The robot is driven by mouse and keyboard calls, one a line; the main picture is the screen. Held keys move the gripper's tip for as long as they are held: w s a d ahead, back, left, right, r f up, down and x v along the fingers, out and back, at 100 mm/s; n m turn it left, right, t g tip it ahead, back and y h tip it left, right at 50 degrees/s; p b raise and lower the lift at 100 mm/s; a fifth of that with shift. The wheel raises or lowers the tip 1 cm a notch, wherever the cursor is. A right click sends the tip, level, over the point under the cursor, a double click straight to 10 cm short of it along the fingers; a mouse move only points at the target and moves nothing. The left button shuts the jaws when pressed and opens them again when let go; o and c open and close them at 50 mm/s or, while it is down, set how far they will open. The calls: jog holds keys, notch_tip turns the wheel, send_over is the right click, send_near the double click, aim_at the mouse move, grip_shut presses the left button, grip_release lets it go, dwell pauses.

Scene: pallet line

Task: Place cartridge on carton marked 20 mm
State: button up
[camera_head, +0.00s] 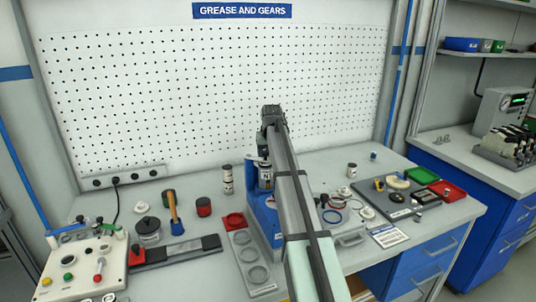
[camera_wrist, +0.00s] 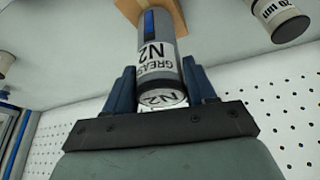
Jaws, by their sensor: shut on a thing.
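My gripper (camera_wrist: 160,90) is shut on a grey cartridge (camera_wrist: 156,45) with a white label reading GREASE N2 and a blue stripe. In the wrist view the cartridge lies between the two dark blue fingers, its far end overlapping a tan, box-like thing (camera_wrist: 171,14). I cannot tell whether they touch, and no mark shows on the tan thing. In the head view the cartridge (camera_head: 265,179) is upright, partly hidden by my arm, above or behind a blue block (camera_head: 263,214). I cannot make out a 20 mm mark in the head view.
A can with upside-down lettering (camera_wrist: 276,17) stands to one side in the wrist view. A dark tray (camera_head: 397,199) lies right. The pegboard (camera_head: 200,100) closes the back.

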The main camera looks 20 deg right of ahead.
jog(key=o, duration=1.2)
jog(key=v, duration=1.2)
